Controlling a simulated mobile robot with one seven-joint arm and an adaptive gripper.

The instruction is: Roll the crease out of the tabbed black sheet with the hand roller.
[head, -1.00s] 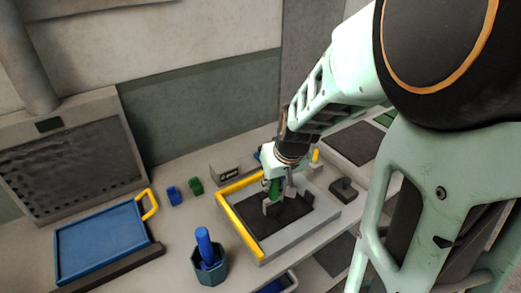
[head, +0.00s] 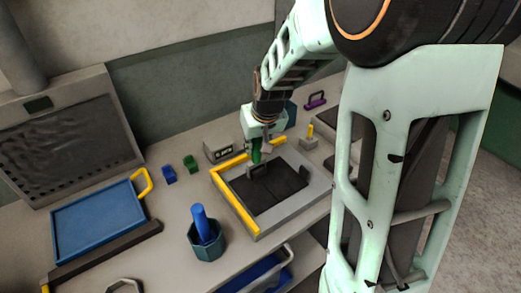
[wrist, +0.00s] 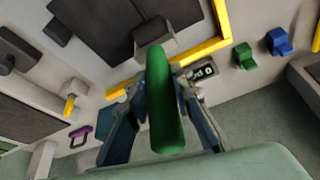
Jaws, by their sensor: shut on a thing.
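The black sheet (head: 281,186) lies flat inside a pale grey bed with a yellow edge bar (head: 232,205). A thin line runs across it, which also shows on the sheet in the wrist view (wrist: 98,18). My gripper (head: 262,143) is shut on the green handle (wrist: 164,105) of the hand roller. The roller's grey head (wrist: 153,33) is at the sheet's back edge, near the yellow corner. I cannot tell whether it touches the sheet. The sheet's tab is not clear to me.
A grey box with a display (head: 218,150) stands just behind the bed. A blue tray (head: 98,217), small blue (head: 169,174) and green (head: 190,163) blocks and an octagonal cup (head: 207,241) are left. A yellow-knobbed block (head: 309,138) is behind right.

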